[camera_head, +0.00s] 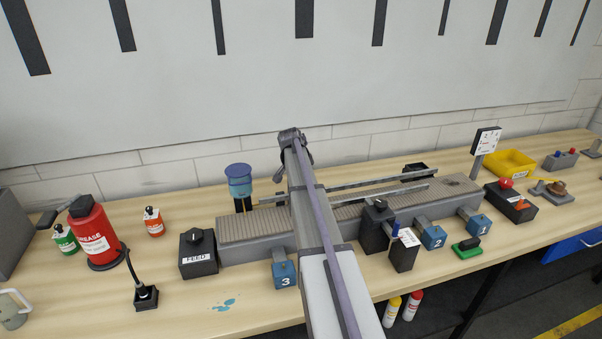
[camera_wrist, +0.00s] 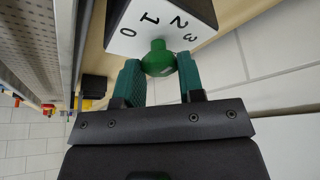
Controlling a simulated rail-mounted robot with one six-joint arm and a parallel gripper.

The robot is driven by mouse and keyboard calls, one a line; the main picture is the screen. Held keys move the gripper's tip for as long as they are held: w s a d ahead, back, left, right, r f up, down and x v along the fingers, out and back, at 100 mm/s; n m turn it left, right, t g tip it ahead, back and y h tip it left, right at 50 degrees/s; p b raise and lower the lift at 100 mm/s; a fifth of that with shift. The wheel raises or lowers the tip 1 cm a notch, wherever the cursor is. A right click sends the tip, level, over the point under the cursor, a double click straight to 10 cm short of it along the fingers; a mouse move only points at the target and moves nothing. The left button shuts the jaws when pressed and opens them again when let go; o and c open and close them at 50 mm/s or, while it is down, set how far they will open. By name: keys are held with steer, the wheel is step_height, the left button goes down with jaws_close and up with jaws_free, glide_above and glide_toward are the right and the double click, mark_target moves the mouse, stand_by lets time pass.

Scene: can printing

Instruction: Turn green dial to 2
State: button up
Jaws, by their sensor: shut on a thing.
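The green dial (camera_wrist: 158,64) is in the wrist view, on a white panel (camera_wrist: 140,42) marked 0, 1, 2 and 3. The narrow end of the dial points up in the picture, toward the region of 1 and 2; I cannot tell its exact setting. My gripper (camera_wrist: 160,61) is shut on the green dial, with one teal finger on each side of it. In the head view my arm covers this spot, so the dial and my gripper's fingers are hidden there.
A grey conveyor (camera_head: 245,228) runs along the workbench. A blue container (camera_head: 239,180) stands behind it, left of my arm. A black FEED box (camera_head: 198,255) and a blue block marked 3 (camera_head: 285,274) stand in front. A tiled wall (camera_wrist: 270,60) is close beside the panel.

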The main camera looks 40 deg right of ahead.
steer(key=o, duration=0.9)
steer(key=p+v, duration=1)
steer(key=shift+s+a+r, duration=0.1)
steer(key=shift+s+r, duration=0.05)
steer(key=shift+r, duration=0.25)
steer(key=s+a+f+n+y+b, duration=0.1)
steer(key=s+a+f+n+b, duration=0.2)
steer(key=s+a, duration=0.5)
steer(key=s+a+f+n+g+y+b, duration=0.1)
steer(key=s+a+f+n+b, duration=0.2)
steer(key=s+a, duration=0.6)
steer(key=s+a+f+n+y+b, duration=0.2)
steer(key=s+a+n, duration=0.5)
steer(key=a, duration=1.2)
steer(key=shift+s+a+f+g+b, duration=0.15)
steer(key=shift+s+f+b, duration=0.1)
steer(key=shift+f, duration=0.2)
steer(key=shift+s+d+f+g+b, duration=0.1)
steer(key=shift+s+f+b, duration=0.15)
steer(key=shift+f, duration=0.25)
steer(key=shift+s+a+f+g+b, duration=0.15)
steer(key=shift+s+f+b, duration=0.15)
steer(key=shift+f, duration=0.15)
